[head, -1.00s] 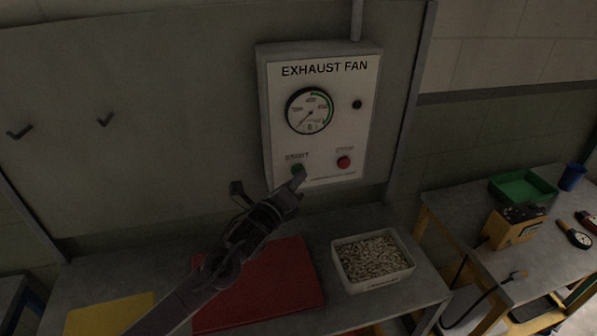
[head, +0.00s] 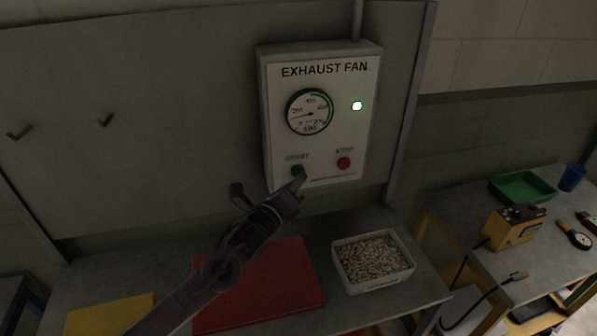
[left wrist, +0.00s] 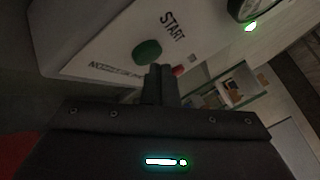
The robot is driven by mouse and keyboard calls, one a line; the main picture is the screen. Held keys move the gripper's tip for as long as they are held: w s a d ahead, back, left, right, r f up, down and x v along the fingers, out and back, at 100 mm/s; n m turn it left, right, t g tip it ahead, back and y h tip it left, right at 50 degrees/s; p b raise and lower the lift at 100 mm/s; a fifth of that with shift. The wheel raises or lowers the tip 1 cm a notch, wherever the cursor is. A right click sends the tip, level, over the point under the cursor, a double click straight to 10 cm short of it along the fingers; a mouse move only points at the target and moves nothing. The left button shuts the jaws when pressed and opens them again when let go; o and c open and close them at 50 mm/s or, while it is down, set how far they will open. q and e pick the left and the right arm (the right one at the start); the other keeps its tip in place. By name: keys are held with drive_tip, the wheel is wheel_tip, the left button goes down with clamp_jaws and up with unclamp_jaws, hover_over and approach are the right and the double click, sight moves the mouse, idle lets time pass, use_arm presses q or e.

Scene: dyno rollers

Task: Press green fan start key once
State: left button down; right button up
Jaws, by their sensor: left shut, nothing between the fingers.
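The exhaust fan panel (head: 335,130) is a white-fronted box on the grey wall board. Its green start key (head: 298,170) is at the lower left; in the left wrist view the green key (left wrist: 147,52) stands beside the word START. My left gripper (head: 300,178) is shut and empty, its tips just below and in front of the green key. In the left wrist view the shut fingers (left wrist: 160,72) are close beside the key, seemingly a little apart from it. The indicator lamp (head: 357,105) glows white-green. My right gripper is not in view.
A red stop key (head: 344,163) sits right of the green one, below a round gauge (head: 310,112). On the bench below are a red mat (head: 275,290), a yellow sheet (head: 110,315) and a bin of small pale pieces (head: 338,268). Another table stands at right.

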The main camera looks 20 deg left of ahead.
use_arm(q)
drive_tip(key=shift+s+d, duration=0.2)
drive_tip(key=shift+s, duration=0.15)
drive_tip(key=s+d, duration=0.1)
drive_tip(key=s, duration=0.1)
drive_tip(key=s+d+p, duration=0.1)
drive_tip(key=s, duration=0.1)
drive_tip(key=shift+d, duration=0.4)
idle(0.7)
